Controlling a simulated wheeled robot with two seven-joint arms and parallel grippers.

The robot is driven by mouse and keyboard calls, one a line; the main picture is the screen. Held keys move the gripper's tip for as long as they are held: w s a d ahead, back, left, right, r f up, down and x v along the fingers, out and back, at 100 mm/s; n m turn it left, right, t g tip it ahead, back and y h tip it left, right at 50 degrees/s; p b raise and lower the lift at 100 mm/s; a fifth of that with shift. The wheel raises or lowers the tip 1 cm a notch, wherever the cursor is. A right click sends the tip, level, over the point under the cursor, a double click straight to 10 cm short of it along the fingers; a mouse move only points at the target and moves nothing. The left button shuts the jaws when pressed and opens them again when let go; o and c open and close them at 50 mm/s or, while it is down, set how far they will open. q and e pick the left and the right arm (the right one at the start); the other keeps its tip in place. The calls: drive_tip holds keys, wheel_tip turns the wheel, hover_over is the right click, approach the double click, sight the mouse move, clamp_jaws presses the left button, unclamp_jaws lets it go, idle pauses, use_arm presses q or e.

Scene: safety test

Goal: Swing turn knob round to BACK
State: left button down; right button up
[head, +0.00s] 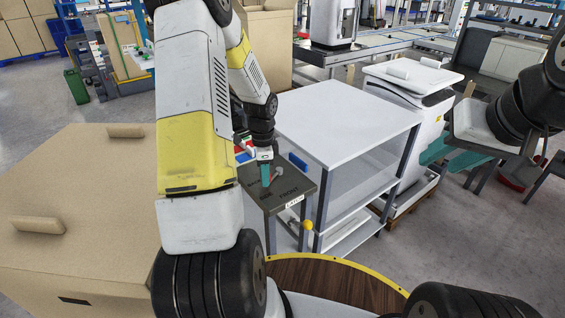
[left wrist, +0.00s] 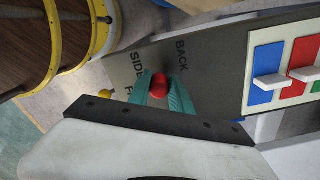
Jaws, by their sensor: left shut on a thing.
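The turn knob (left wrist: 158,86) has a red round end that shows between the teal fingers of my left gripper (left wrist: 160,92). Its panel (left wrist: 205,62) is dark grey and printed with SIDE, BACK and a partly hidden word starting with F. In the left wrist view BACK is above and right of the red end, and SIDE is to its left. The fingers cover much of the knob. My right gripper (head: 440,150) is at the right, away from the panel.
Coloured switches with white levers, blue (left wrist: 265,75) and red (left wrist: 303,60), are beside the panel. A yellow ball knob (head: 307,225) is below a LATCH label. A white-topped shelf (head: 335,120) stands right of the panel, and a large cardboard box (head: 85,200) stands left.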

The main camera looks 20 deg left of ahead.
use_arm(q)
drive_tip(key=shift+w+a+r+m, duration=0.1)
drive_tip(key=shift+w+a+m, duration=0.35)
drive_tip(key=shift+a, duration=0.2)
drive_tip(key=shift+w+a+m, duration=0.3)
drive_tip(key=shift+a+m, duration=0.25)
drive_tip(key=shift+a, duration=0.1)
drive_tip(key=shift+w+a+m, duration=0.15)
drive_tip(key=shift+w+m, duration=0.1)
drive_tip(key=shift+m, duration=0.35)
drive_tip(key=shift+w+m, duration=0.1)
drive_tip(key=shift+m, duration=0.2)
drive_tip(key=c, duration=1.3)
unclamp_jaws()
drive_tip(key=shift+o, duration=0.7)
